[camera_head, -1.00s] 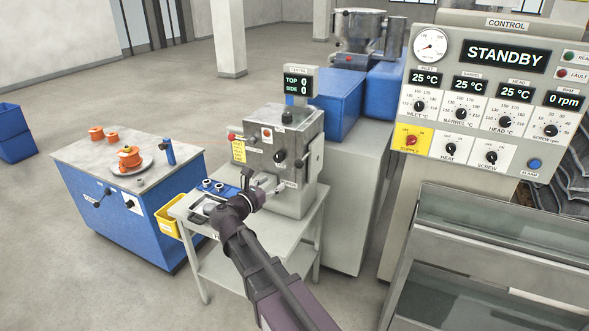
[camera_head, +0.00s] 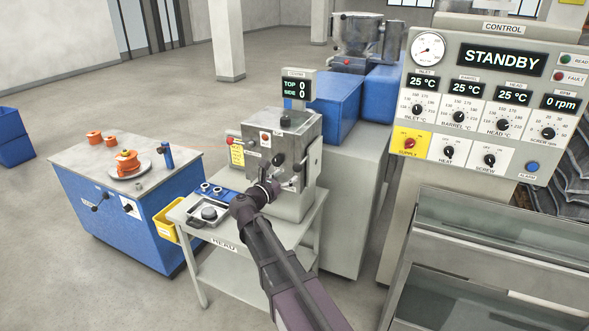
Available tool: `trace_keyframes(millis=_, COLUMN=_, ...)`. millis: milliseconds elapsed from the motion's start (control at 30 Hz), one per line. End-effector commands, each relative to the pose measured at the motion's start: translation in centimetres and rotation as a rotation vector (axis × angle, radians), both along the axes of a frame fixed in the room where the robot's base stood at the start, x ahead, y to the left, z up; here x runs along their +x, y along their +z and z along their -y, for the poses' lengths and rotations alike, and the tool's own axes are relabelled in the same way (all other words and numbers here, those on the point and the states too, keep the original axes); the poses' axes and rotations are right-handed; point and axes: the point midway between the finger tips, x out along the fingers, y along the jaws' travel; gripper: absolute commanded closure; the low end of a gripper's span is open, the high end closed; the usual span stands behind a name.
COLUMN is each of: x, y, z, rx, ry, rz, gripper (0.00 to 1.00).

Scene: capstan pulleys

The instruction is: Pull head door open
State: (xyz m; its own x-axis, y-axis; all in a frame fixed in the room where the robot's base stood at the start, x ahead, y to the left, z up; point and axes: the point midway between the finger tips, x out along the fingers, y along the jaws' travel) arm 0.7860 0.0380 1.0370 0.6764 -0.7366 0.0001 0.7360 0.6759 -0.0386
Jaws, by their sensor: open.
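The head (camera_head: 300,197) is a grey metal box standing on a small light table. Its front face, which appears to be the door (camera_head: 255,160), carries a dark knob and small fittings and looks closed. My gripper (camera_head: 274,184) is in front of the lower part of this face, close to the fittings. My arm comes up from the bottom of the picture and hides part of the face and table. The fingers are small and dark here, and I cannot tell whether they touch anything. Nothing is seen held in them.
A display (camera_head: 297,88) stands above the head. A tray (camera_head: 212,214) with a round part and a yellow bin (camera_head: 167,221) are left of my gripper. A blue bench (camera_head: 130,220) with orange spools stands further left. The control panel (camera_head: 485,100) reads STANDBY at right.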

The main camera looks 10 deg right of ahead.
Motion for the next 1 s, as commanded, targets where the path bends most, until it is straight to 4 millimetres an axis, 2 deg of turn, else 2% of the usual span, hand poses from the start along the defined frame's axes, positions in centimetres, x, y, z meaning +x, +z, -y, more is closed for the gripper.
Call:
trace_keyframes(millis=100, x=1.4, y=0.0, z=1.4, rx=0.0, ry=-0.001, rz=0.0, gripper=0.21)
trace_keyframes(millis=400, x=3.8, y=0.0, z=3.9, rx=0.0, ry=0.0, rz=0.0, gripper=0.21)
trace_keyframes(millis=900, x=4.3, y=0.0, z=4.6, rx=0.0, ry=0.002, rz=0.0, gripper=0.21)
trace_keyframes(millis=967, x=4.3, y=0.0, z=4.6, rx=0.0, ry=0.002, rz=0.0, gripper=0.36)
trace_keyframes(millis=1000, x=4.3, y=0.0, z=4.6, rx=0.0, ry=0.003, rz=0.0, gripper=0.48)
